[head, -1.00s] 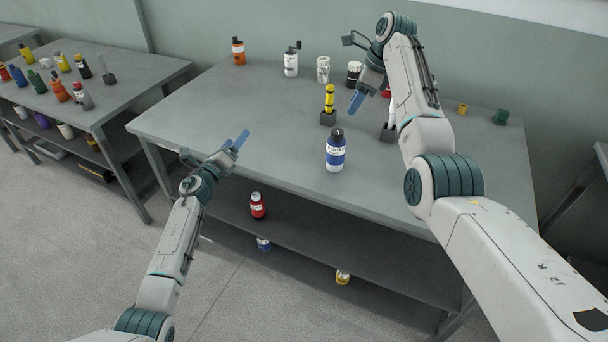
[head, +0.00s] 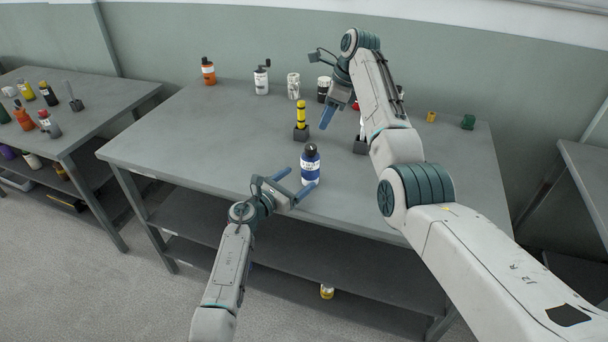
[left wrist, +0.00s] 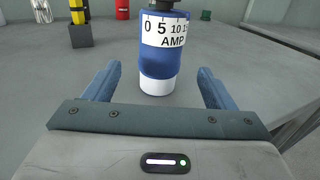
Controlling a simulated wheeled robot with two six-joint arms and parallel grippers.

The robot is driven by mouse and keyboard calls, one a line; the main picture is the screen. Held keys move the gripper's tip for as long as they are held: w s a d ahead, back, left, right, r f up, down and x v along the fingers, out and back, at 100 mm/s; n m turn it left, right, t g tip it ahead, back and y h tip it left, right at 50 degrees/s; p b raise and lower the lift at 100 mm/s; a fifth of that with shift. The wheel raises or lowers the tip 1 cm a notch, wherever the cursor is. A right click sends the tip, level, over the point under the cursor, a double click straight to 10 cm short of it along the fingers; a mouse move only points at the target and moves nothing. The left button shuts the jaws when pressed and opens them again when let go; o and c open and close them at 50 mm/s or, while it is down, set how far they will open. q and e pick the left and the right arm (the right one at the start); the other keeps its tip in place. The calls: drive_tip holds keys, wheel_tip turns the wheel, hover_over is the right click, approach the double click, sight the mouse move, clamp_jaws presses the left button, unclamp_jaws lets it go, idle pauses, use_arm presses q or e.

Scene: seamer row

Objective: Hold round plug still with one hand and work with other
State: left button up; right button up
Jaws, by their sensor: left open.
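A blue bottle-like cylinder (head: 311,168) with a dark top and a white band stands upright near the table's front edge. In the left wrist view the same cylinder (left wrist: 164,56) shows a scale and "AMP". My left gripper (head: 294,183) is open, its blue fingers spread to either side of the cylinder's near side, with gaps left. In the left wrist view the gripper (left wrist: 160,84) is empty. My right gripper (head: 330,115) hangs over the table farther back; one blue finger shows, the other is hidden. I cannot tell which thing is the round plug.
A yellow and black tool stands in a dark block (head: 301,134) behind the cylinder. Another dark block (head: 361,146) is partly behind my right arm. An orange bottle (head: 208,71) and several containers line the back. The table's left part (head: 190,140) is clear.

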use_arm(q)
drive_tip(key=shift+x, duration=2.45)
drive_tip(key=c, duration=1.1)
drive_tip(key=shift+c, duration=0.2)
use_arm(e)
drive_tip(key=o, duration=0.3)
drive_tip(key=shift+o, duration=0.3)
drive_tip(key=f+y, duration=0.1)
drive_tip(key=f+t+y, duration=0.1)
drive_tip(key=f, duration=0.1)
drive_tip(key=a+f+y, duration=0.1)
drive_tip(key=f, duration=0.1)
drive_tip(key=shift+w+f+t, duration=0.2)
drive_tip(key=shift+f+t, duration=0.05)
drive_tip(key=shift+t, duration=0.05)
drive_tip(key=m+t+y, duration=0.6)
drive_tip(key=t+y, duration=0.1)
drive_tip(key=t, duration=0.3)
approach(315, 152)
drive_tip(key=x, duration=1.2)
drive_tip(key=shift+d, duration=0.1)
